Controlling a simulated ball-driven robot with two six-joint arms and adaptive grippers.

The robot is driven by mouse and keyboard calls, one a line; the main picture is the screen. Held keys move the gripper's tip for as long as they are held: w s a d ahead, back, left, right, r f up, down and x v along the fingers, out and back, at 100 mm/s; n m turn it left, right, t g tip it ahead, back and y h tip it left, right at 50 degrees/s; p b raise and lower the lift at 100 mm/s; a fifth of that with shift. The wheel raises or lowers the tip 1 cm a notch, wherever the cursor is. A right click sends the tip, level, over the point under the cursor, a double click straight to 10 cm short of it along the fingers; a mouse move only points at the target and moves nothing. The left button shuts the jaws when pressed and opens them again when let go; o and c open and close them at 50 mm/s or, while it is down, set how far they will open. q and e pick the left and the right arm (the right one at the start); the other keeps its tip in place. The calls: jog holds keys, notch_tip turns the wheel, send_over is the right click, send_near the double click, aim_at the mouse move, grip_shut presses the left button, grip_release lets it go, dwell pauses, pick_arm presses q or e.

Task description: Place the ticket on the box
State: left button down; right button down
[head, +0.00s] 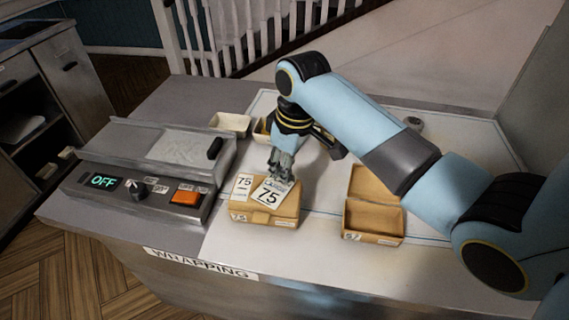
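A closed cardboard box (288,211) stands on the wrapping counter, with a white "75" label (243,184) on the left of its lid. A white ticket (267,196) printed "75" lies over the lid's middle, slightly tilted. My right gripper (282,172) reaches down from above, its fingers close together at the ticket's upper edge, and appears shut on it. I cannot tell whether the ticket touches the lid all over. My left gripper is out of view.
An open cardboard box (373,216) stands to the right. A wrapping machine (150,170) reading "OFF", with an orange button (186,197), is on the left. Small trays (231,123) sit behind. The counter's front edge is close to the boxes.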

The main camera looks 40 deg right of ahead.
jog(key=c, duration=1.5)
grip_release()
jog(key=shift+f, duration=0.1)
jog(key=r, duration=0.4)
jog(key=s+r, duration=0.1)
jog(key=r, duration=0.3)
jog(key=r+b, duration=0.1)
jog(key=r, duration=0.3)
jog(key=shift+s+d, duration=0.35)
jog(key=shift+f, duration=0.1)
